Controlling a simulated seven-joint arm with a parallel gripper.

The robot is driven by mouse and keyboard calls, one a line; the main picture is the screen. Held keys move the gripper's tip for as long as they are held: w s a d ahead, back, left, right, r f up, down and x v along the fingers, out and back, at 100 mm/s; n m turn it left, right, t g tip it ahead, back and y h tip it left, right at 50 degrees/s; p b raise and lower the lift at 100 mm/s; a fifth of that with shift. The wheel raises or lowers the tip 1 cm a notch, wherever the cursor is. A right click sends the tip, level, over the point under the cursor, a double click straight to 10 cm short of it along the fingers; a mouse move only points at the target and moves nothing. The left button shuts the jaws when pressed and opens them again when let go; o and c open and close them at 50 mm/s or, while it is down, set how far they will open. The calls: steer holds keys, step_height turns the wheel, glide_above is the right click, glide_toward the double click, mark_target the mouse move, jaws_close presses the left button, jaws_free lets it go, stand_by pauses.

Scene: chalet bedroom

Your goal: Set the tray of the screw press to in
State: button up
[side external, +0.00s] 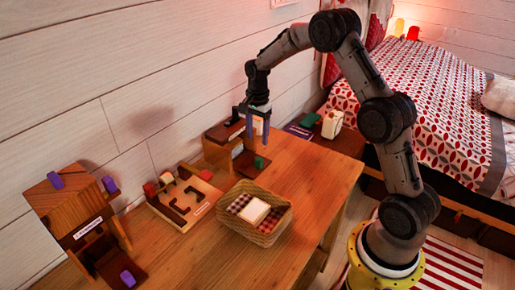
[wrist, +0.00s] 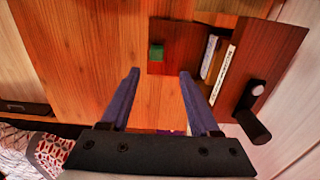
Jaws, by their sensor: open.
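The screw press (side external: 222,133) is a brown wooden block against the wall at the far end of the table; it also shows in the wrist view (wrist: 270,65). A labelled white strip (wrist: 223,75) runs along it, and a black handle (wrist: 254,126) stands on top. Its dark red tray (wrist: 178,38) sticks out from the press over the table, with a green knob (wrist: 156,52) near the outer end. The knob also shows in the side view (side external: 260,162). My gripper (wrist: 160,73) is open and empty, pointing down above the table beside the tray, apart from the knob.
A wicker basket (side external: 268,236) with a cloth and a pale block stands in front of the press. A wooden maze-like board (side external: 172,215) and a wooden box with purple knobs (side external: 62,205) stand to the left. A green item and a white item (side external: 332,122) sit at the far right end.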

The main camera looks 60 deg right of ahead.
steer(key=shift+r, duration=1.75)
steer(key=shift+a, duration=0.1)
